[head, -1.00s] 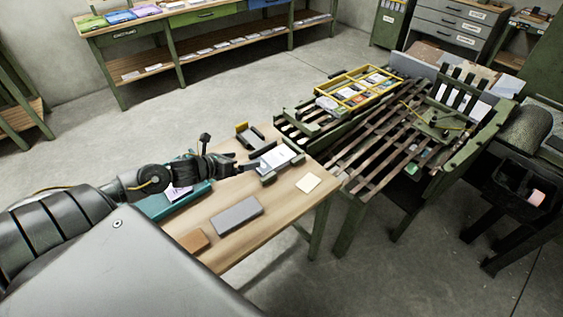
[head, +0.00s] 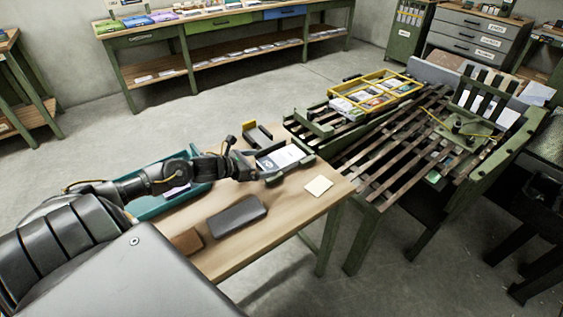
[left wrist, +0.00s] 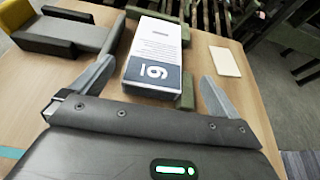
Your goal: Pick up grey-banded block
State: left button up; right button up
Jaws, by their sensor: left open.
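The grey-banded block is a white block (left wrist: 154,50) with printed text and a dark grey band marked with digits. My left gripper (left wrist: 155,72) is open, with one finger on each side of the block's near end. No contact with the block is clear. In the head view, my left gripper (head: 258,170) is at the block's left end, its fingers hard to make out. My right gripper is not in view.
A cream card (head: 319,185), a dark grey slab (head: 237,215) and a brown block (head: 187,241) lie on the table (head: 290,208). A teal tray (head: 150,207) is under my left arm. A yellow-ended bracket (head: 250,133) stands behind. A slatted rack (head: 385,155) stands to the right.

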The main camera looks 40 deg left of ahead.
aim_at(277, 160)
pick_arm(q)
jog(key=shift+x, duration=0.85)
jog(key=shift+w, duration=0.25)
jog(key=x, duration=0.3)
jog(key=p+x, duration=0.1)
jog(key=shift+w+a+f, duration=0.1)
jog(key=shift+w+a, duration=0.1)
jog(key=shift+w, duration=0.15)
jog(key=shift+w+d+f, duration=0.1)
jog(key=shift+w+f, duration=0.05)
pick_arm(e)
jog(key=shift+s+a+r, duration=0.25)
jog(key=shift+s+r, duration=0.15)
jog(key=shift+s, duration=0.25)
pick_arm(q)
jog(key=shift+c, duration=0.3)
jog(key=c, duration=1)
jog(key=shift+c, duration=1)
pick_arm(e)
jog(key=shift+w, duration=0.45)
